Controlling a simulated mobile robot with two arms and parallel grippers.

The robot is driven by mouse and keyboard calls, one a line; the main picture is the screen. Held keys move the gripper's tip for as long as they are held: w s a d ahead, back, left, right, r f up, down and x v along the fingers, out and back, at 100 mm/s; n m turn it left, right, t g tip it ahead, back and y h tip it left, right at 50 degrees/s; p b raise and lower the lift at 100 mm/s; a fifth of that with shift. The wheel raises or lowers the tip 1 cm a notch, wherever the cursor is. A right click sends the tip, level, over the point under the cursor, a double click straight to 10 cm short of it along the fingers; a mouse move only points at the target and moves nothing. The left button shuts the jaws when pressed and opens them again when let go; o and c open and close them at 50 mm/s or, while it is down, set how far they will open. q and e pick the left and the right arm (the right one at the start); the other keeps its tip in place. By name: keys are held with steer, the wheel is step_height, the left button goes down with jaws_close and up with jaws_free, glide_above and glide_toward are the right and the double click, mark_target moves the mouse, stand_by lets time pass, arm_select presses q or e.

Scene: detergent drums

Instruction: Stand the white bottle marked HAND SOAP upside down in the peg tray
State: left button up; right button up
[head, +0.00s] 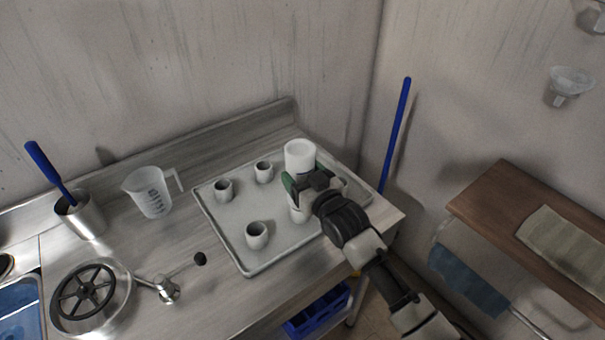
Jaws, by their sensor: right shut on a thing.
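The white bottle (300,154) is at the right part of the grey peg tray (228,236), with a broad, round white end facing up. Other pegs stand clear at the back left (223,190), back (264,172) and front (257,235). My left gripper is out of view.
A measuring jug (151,193) and a steel cup (79,215) with a blue-handled tool stand left of the tray. A drain fitting with a black handwheel (84,292) is at front left. A blue pole (396,136) leans behind the counter's right end. A wooden shelf (500,200) is at right.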

steer(key=o, duration=1)
steer(key=b+v, duration=0.1)
steer(key=v, duration=1)
steer(key=shift+f+b, duration=0.1)
steer(key=shift+b, duration=0.25)
